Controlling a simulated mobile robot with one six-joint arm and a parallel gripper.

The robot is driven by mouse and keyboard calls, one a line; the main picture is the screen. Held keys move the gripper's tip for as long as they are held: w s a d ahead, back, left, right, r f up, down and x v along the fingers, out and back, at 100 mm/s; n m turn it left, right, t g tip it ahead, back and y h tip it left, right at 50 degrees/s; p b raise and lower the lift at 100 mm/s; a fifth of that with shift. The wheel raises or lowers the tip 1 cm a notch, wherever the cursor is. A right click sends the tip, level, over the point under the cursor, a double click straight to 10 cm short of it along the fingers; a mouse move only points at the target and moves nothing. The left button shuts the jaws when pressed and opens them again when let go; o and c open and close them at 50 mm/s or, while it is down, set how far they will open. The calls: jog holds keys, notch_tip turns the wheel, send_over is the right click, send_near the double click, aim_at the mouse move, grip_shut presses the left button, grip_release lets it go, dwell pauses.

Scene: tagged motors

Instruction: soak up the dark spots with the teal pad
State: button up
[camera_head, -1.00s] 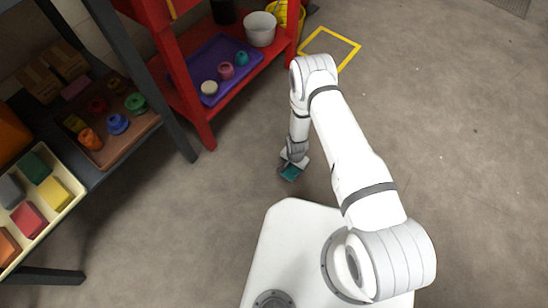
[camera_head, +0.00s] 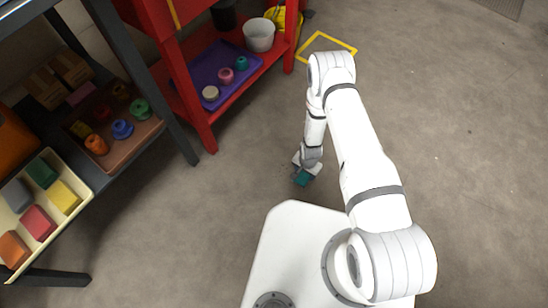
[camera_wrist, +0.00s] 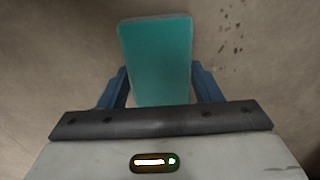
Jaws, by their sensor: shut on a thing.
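My gripper (camera_wrist: 160,88) is shut on the teal pad (camera_wrist: 157,55), with a blue finger on each side of it. In the head view the pad (camera_head: 303,178) shows below my gripper (camera_head: 307,166), low over the floor in front of my white base. Several small dark spots (camera_wrist: 231,40) lie on the floor to the right of the pad in the wrist view, apart from it in the picture. I cannot tell whether the pad touches the floor. In the head view the spots are too small or hidden to make out clearly.
A red shelf unit (camera_head: 205,131) holds a purple tray (camera_head: 231,85) and a white bucket (camera_head: 259,35). A dark shelf at left holds a cream tray (camera_head: 81,180) of coloured blocks. A yellow square outline (camera_head: 338,41) marks the floor. Floor at right is clear.

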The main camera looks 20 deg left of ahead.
jog(key=shift+a+r+p, duration=0.1)
jog(key=shift+r+p, duration=1)
jog(key=shift+r, duration=0.85)
